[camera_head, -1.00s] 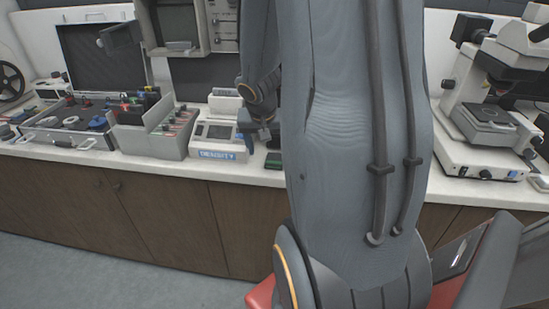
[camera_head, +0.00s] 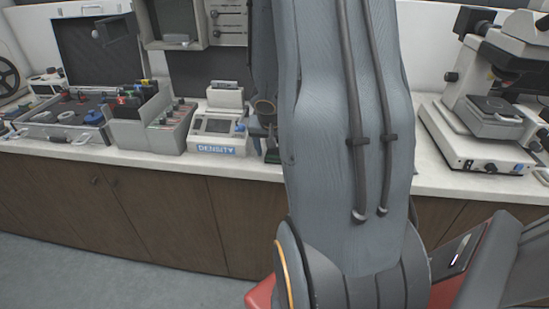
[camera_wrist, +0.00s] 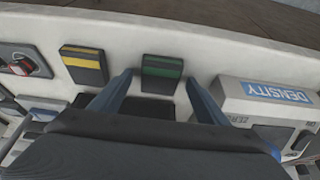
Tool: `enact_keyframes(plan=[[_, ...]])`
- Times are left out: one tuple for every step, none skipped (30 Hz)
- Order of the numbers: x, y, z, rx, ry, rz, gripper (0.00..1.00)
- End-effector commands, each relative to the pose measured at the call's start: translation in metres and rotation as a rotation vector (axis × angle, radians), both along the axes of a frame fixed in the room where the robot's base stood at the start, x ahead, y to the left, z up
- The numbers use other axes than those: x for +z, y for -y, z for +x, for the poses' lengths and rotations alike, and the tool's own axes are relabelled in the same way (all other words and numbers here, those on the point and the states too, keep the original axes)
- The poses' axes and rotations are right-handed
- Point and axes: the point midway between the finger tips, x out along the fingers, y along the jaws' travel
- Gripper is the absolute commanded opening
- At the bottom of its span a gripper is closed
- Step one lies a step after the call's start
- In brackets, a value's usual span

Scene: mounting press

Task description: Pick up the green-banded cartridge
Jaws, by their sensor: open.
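The green-banded cartridge (camera_wrist: 162,74) is a small dark block with green stripes. It lies on the white counter, near the middle of the wrist view. My gripper (camera_wrist: 160,90) is open, with one blue-grey finger to the left of the cartridge and one to the right in that view. Nothing is between the fingertips except the view of the cartridge; I cannot tell how high they are above it. In the head view my arm hides most of the gripper and the cartridge.
A yellow-banded cartridge (camera_wrist: 83,64) lies left of the green one in the wrist view. The density meter (camera_wrist: 262,100) stands close on the right; it also shows in the head view (camera_head: 216,130). A microscope (camera_head: 490,110) stands on the counter at right.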

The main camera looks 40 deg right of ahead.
Motion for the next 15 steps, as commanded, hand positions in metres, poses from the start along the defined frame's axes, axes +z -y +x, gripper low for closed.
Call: enact_keyframes(plan=[[0.0003, 0.0001, 0.0, 0.0, 0.0, 0.0, 0.69], [0.0005, 0.0002, 0.0, 0.0, 0.0, 0.0, 0.69], [0.0007, 0.0002, -0.0001, 0.0, 0.0, 0.0, 0.69], [0.0006, 0.0001, -0.0002, 0.0, 0.0, 0.0, 0.69], [0.0007, 0.0001, -0.0002, 0.0, 0.0, 0.0, 0.67], [0.0007, 0.0001, -0.0002, 0.0, 0.0, 0.0, 0.6], [0.0007, 0.0001, -0.0003, 0.0, 0.0, 0.0, 0.55], [0.0007, 0.0001, -0.0003, 0.0, 0.0, 0.0, 0.5], [0.0007, 0.0001, -0.0003, 0.0, 0.0, 0.0, 0.43], [0.0007, 0.0001, -0.0003, 0.0, 0.0, 0.0, 0.38], [0.0007, 0.0001, -0.0003, 0.0, 0.0, 0.0, 0.33], [0.0007, 0.0001, -0.0003, 0.0, 0.0, 0.0, 0.27], [0.0007, 0.0001, -0.0003, 0.0, 0.0, 0.0, 0.23], [0.0008, 0.0, -0.0002, -0.001, 0.0, 0.0, 0.23], [0.0008, 0.0, -0.0002, 0.0, 0.0, 0.0, 0.23]])
